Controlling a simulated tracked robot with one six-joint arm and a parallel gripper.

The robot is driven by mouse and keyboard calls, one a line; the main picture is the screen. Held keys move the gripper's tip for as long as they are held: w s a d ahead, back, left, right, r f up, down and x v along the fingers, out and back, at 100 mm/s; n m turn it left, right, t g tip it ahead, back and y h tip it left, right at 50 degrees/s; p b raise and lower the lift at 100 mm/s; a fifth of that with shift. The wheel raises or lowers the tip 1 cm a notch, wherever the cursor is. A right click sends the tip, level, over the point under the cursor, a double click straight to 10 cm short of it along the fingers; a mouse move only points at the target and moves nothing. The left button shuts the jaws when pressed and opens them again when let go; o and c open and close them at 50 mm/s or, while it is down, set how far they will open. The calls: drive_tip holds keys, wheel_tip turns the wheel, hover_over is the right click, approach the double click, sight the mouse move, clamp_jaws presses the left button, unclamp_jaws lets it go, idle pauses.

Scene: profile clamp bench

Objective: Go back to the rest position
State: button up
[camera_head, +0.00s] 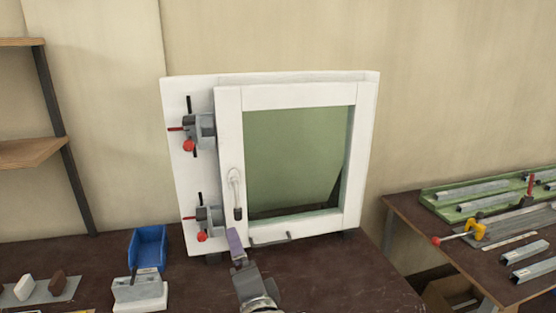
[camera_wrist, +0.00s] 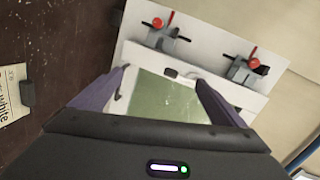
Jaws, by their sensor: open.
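My gripper (camera_head: 237,246) is in front of the lower edge of a white framed window unit (camera_head: 228,120), just above the bench. In the wrist view my gripper (camera_wrist: 162,78) has its two purple fingers spread apart, and I see nothing held between them. Behind the fingers, the green pane (camera_wrist: 165,105) of the window unit shows, partly hidden by the gripper body. In the head view the unit stands upright, with a handle (camera_head: 236,190) on its left side. I cannot tell whether a finger touches the frame.
Two clamps with red knobs, an upper one (camera_head: 200,130) and a lower one (camera_head: 208,219), stick out from the board. A blue bin (camera_head: 148,250) and a grey block on a white base (camera_head: 140,292) stand left. A second bench (camera_head: 400,215) with metal profiles is at right.

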drive_tip(key=s+d+f+n+g, duration=0.3)
drive_tip(key=s+f+n+g, duration=0.55)
drive_tip(key=n, duration=0.25)
drive_tip(key=s+d+r+h, duration=0.1)
drive_tip(key=s+d+r, duration=0.1)
drive_tip(key=d, duration=0.5)
drive_tip(key=s+d+r+g+h, duration=0.1)
drive_tip(key=s+d+r+h, duration=0.1)
drive_tip(key=d, duration=0.5)
drive_tip(key=s+d+r+n+h, duration=0.1)
drive_tip(key=s+d+r+h, duration=0.1)
drive_tip(key=s+d, duration=0.4)
drive_tip(key=shift+d+r, duration=0.65)
drive_tip(key=shift+d, duration=0.35)
